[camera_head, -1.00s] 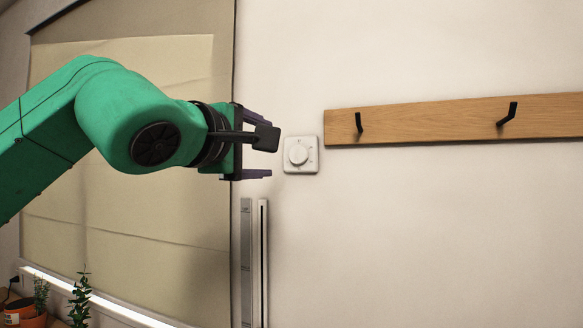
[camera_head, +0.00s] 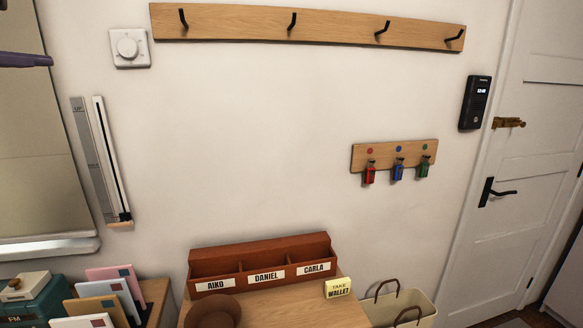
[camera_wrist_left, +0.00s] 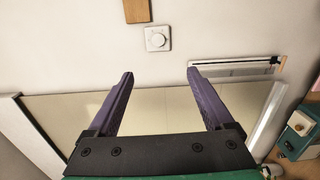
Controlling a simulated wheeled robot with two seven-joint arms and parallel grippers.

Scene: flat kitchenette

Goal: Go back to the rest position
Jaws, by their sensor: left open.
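My left gripper (camera_wrist_left: 160,85) is open and empty in the left wrist view, its two purple fingers spread apart. A white round dial (camera_wrist_left: 157,38) on the wall shows beyond the fingertips, apart from them. In the head view only a purple finger of my left gripper shows at the upper left edge, left of the dial (camera_head: 128,47). My right gripper is in neither view.
A hook rail (camera_head: 330,28) is on the wall above a key rack (camera_head: 358,158). A door (camera_head: 530,120) is at the right. The wall's middle is clear.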

